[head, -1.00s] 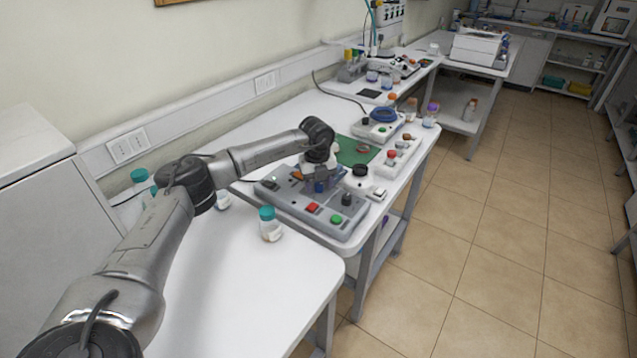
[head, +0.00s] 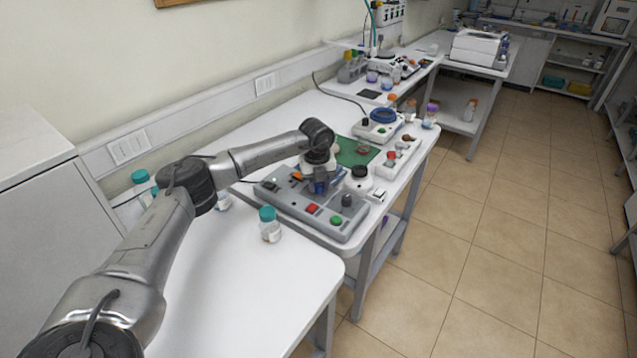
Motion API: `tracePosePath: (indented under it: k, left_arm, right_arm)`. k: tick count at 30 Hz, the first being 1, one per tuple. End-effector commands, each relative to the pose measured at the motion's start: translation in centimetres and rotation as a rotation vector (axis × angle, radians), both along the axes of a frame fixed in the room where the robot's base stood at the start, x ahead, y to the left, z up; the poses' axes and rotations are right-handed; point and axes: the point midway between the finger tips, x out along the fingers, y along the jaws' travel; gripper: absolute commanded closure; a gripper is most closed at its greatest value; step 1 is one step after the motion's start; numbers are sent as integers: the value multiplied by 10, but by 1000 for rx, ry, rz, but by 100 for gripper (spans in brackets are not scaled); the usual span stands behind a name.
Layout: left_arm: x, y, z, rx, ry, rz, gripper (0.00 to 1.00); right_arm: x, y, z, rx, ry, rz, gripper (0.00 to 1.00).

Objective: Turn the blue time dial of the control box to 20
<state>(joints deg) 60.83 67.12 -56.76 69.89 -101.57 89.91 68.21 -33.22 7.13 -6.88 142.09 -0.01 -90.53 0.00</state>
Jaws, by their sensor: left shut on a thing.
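The grey control box (head: 286,205) lies on the white table in the middle of the head view. It carries a red button (head: 312,209), a green button (head: 336,220), a dark knob (head: 347,200) and an orange switch (head: 296,177). My left gripper (head: 318,186) points down over the back middle of the box. It is shut on the blue time dial (head: 319,187), of which only a little blue shows between the fingers. The dial's marks and pointer are hidden or too small to read. My right gripper is not in view.
A teal-capped bottle (head: 269,225) stands left of the box on the near table. A black-topped white jar (head: 358,178) stands just behind the box. A green mat (head: 357,152) and a second device with a blue ring (head: 383,115) lie farther back.

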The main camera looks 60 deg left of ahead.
Motion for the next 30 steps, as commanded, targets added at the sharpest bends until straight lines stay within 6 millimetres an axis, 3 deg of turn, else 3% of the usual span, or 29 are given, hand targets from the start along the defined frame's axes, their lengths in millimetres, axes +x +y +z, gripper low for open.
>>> tracePosePath:
  k: [12,30]
  left_arm:
    - [1,0,2,-1,0,-368,93]
    - [1,0,1,-1,-1,-831,93]
  right_arm:
    - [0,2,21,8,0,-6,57]
    - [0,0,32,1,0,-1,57]
